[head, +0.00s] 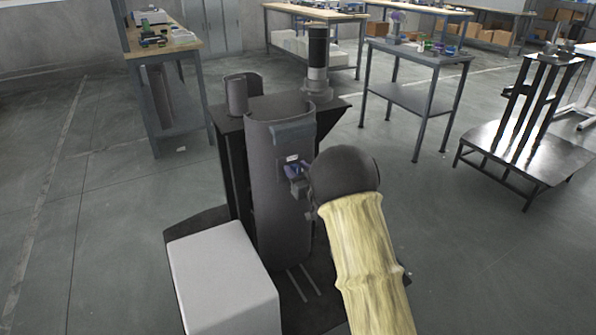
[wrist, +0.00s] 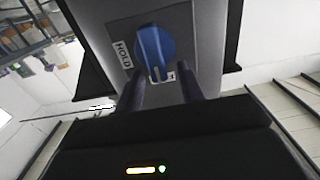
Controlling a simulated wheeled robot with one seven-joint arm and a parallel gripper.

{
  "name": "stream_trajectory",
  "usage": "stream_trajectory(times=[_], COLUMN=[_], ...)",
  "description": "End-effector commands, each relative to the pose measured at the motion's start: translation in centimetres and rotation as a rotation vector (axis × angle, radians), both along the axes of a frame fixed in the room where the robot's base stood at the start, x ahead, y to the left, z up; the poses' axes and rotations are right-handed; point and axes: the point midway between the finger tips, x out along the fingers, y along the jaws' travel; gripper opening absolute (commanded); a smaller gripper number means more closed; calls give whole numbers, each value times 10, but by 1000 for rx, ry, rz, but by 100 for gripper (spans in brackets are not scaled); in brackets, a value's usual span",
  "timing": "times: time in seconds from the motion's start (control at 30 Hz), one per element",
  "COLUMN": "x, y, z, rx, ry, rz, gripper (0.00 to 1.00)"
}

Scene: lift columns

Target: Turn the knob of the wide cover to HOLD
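The wide cover (head: 277,205) is a tall, dark grey curved shell on a black stand in the head view. The wrist view shows its grey panel (wrist: 192,32) with a blue knob (wrist: 153,46). A HOLD label (wrist: 123,54) is left of the knob. A second label lies below it, mostly hidden. The knob's white mark points down towards that second label, not at HOLD. My gripper (wrist: 160,72) has its two dark fingers apart, with their tips at the knob's lower edge. No firm contact with the knob is visible.
A narrower dark cylinder (head: 236,95) and a black column with a light band (head: 318,60) stand behind the cover. A pale grey box (head: 222,275) is at front left. A grey side table (head: 415,95) and a workbench (head: 165,45) stand farther back, with open floor between.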

Motion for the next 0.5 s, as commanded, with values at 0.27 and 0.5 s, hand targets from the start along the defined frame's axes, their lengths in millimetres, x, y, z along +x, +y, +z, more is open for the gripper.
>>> stream_trajectory(times=[0.27, 0.5], x=[1, 1], y=[0, 0], z=[0, 0], rx=[0, 1], ry=[1, 0], rz=[-1, -1], gripper=[38, 8])
